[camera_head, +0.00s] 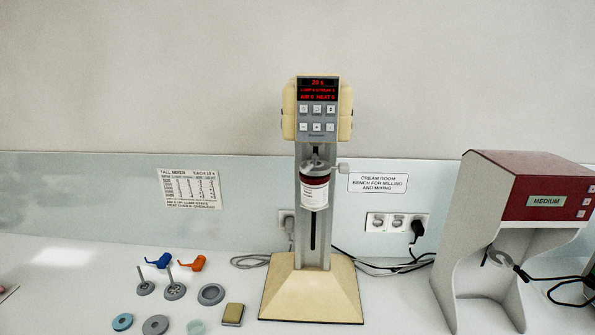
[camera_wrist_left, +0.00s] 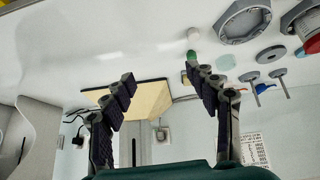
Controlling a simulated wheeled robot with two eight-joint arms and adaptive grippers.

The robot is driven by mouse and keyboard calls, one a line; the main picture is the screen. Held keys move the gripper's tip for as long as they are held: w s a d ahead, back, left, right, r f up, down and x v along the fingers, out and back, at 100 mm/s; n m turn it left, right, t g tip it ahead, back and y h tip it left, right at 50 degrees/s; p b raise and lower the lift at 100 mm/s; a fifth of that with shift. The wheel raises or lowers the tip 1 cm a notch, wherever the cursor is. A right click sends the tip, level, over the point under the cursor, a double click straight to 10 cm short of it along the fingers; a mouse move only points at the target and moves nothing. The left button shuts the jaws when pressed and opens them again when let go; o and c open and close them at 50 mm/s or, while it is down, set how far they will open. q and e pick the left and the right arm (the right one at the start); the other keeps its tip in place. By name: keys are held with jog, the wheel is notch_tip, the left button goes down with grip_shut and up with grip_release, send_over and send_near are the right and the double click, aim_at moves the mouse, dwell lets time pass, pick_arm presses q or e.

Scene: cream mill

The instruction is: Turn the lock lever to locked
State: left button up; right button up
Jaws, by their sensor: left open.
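The tall cream mixer (camera_head: 317,110) stands on the bench in the middle of the head view. Its lit red display (camera_head: 318,89) sits above several buttons. A white-labelled jar (camera_head: 314,190) with a dark red band is held on the grey column. A small pale lever-like piece (camera_head: 343,168) sticks out to the right beside the jar's top; I cannot tell its lock position. My left gripper (camera_wrist_left: 160,72) is open and empty in the left wrist view, with the mixer's cream base (camera_wrist_left: 150,101) beyond its fingers. Neither gripper shows in the head view.
A red-and-grey machine (camera_head: 545,190) marked MEDIUM stands at the right. Several grey discs, a blue tool (camera_head: 159,261) and an orange tool (camera_head: 193,263) lie left of the mixer base. Black cables run right to the wall sockets (camera_head: 397,223).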

pick_arm(q)
jog(key=w+d+r+p, duration=0.1)
jog(key=r, duration=0.1)
jog(key=w+r+n+h+p, duration=0.1)
jog(key=w+d+r+h+p, duration=0.1)
jog(key=r, duration=0.1)
jog(key=shift+d+r+p, duration=0.3)
jog(key=shift+p, duration=0.1)
jog(key=c, duration=1)
jog(key=w+d+r+n+h+p, duration=0.1)
jog(key=w+r+p, duration=0.1)
jog(key=r, duration=0.2)
jog(key=w+d+r+n+t+h+p, duration=0.1)
jog(key=w+r+p, duration=0.2)
jog(key=w+d+r+n+h+p, duration=0.1)
jog(key=w+r+h+p, duration=0.1)
jog(key=r, duration=0.2)
jog(key=shift+w+d+r+n+t, duration=0.2)
jog(key=shift+w+r+n+t, duration=0.1)
jog(key=shift+w+n+t, duration=0.1)
grip_shut()
jog(key=w+a+r+n+t+h+p, duration=0.2)
jog(key=w+r+p, duration=0.2)
jog(key=r, duration=0.5)
jog(key=w+a+r+n+t+h+p, duration=0.2)
jog(key=w+r+p, duration=0.3)
jog(key=r, duration=0.4)
jog(key=shift+w+a+n+t+h, duration=0.3)
jog(key=shift+w+n+t+h, duration=0.2)
jog(key=shift+t, duration=0.1)
